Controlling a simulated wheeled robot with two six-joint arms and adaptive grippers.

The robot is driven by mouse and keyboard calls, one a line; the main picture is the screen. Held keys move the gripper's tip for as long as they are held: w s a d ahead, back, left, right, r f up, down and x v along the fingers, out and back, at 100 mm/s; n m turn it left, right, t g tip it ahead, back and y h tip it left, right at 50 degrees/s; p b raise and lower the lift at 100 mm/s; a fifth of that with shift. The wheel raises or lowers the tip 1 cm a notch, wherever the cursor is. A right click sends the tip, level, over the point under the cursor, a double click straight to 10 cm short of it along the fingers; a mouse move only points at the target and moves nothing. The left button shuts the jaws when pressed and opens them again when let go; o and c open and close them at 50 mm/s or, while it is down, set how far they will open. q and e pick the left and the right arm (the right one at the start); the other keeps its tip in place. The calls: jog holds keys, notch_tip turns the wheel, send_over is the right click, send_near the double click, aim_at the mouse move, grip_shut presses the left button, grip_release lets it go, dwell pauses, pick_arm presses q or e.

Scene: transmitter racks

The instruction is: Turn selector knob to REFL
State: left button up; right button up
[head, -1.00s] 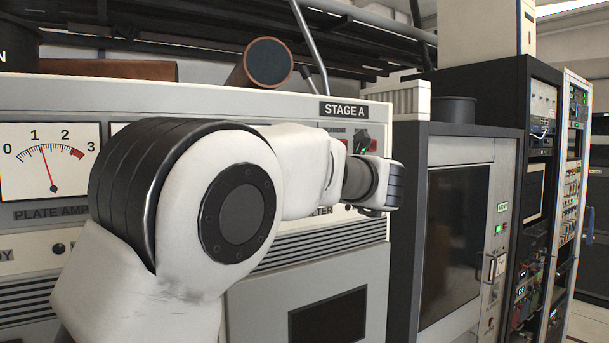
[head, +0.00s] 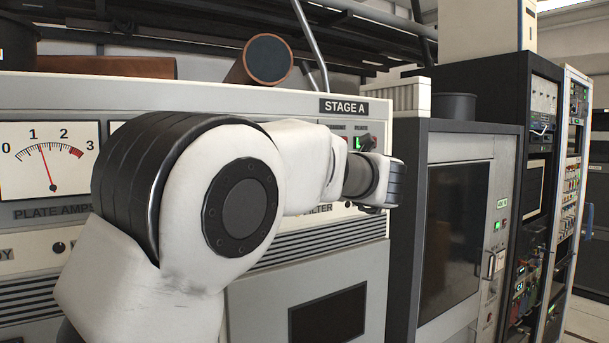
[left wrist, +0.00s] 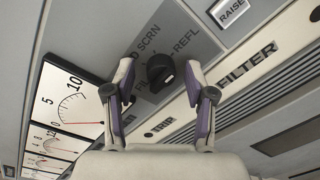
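The selector knob (left wrist: 160,68) is black and round, with a small pale mark on its lower right side in the left wrist view. Around it are the letters SCRN, REFL (left wrist: 186,42) and a partly covered label starting with FI. I cannot tell which label the knob points at. My left gripper (left wrist: 160,75) has its two fingers apart, one on each side of the knob, with a visible gap on both sides. In the head view my left arm hides the knob and the gripper fingers. My right gripper is not in view.
The grey STAGE A cabinet (head: 445,85) stands beside more racks at the right. A plate amps meter (head: 48,160) is at the left. In the wrist view, a RAISE button (left wrist: 229,11), TRIP and FILTER labels and a vent lie near the fingers.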

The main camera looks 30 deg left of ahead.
pick_arm(q)
jog(key=shift+a+f, duration=0.1)
